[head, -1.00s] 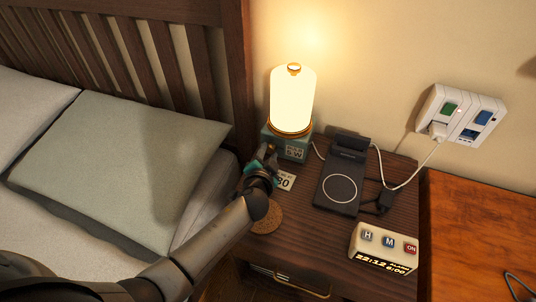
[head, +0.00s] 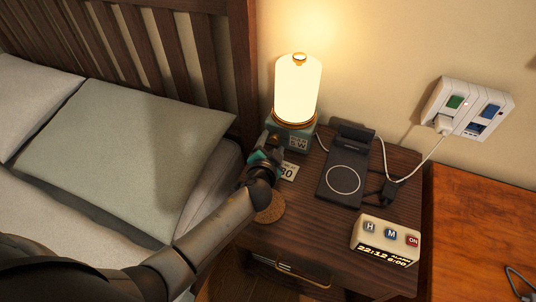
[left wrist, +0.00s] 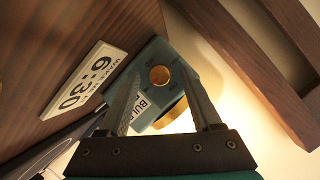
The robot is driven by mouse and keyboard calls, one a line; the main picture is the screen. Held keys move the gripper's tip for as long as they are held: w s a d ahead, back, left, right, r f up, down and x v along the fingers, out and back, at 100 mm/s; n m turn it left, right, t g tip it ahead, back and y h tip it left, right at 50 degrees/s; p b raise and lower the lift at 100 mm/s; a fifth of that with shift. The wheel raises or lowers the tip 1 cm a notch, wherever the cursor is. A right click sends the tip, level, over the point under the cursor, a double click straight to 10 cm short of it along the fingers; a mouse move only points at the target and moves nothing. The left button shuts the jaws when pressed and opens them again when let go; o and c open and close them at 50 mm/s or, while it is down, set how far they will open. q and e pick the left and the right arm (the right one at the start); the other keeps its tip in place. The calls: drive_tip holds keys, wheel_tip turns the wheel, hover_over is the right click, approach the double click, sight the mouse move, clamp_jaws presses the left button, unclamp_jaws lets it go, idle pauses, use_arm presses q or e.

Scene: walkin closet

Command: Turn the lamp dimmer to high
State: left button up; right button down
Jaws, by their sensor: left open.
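The lit lamp (head: 297,90) has a glowing white shade, a gold ring and a teal base (head: 299,141), and stands at the back left of the nightstand. Its round gold dimmer knob (left wrist: 160,75) shows in the left wrist view on the face of the teal base; the arm hides it in the head view. My left gripper (head: 268,146) is at the lamp base. In the left wrist view its open fingers (left wrist: 163,78) lie to either side of the knob; I cannot tell whether they touch it. My right gripper is not in view.
A 6:30 card (left wrist: 85,80) lies beside the lamp. A black charging pad (head: 343,178), a clock (head: 385,241) and a round coaster (head: 270,209) are on the nightstand (head: 315,228). A wall socket (head: 467,108) has a cable. The bed with pillows (head: 125,150) is left.

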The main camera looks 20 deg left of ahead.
use_arm(q)
drive_tip(key=shift+s+r, duration=0.15)
drive_tip(key=shift+s, duration=0.25)
drive_tip(key=p+v, duration=0.3)
drive_tip(key=v, duration=0.9)
drive_tip(key=shift+s+d+r, duration=0.1)
drive_tip(key=shift+s+d, duration=0.05)
drive_tip(key=shift+s, duration=0.2)
drive_tip(key=shift+s+d+r, duration=0.1)
drive_tip(key=shift+s+r, duration=0.15)
drive_tip(key=shift+s, duration=0.45)
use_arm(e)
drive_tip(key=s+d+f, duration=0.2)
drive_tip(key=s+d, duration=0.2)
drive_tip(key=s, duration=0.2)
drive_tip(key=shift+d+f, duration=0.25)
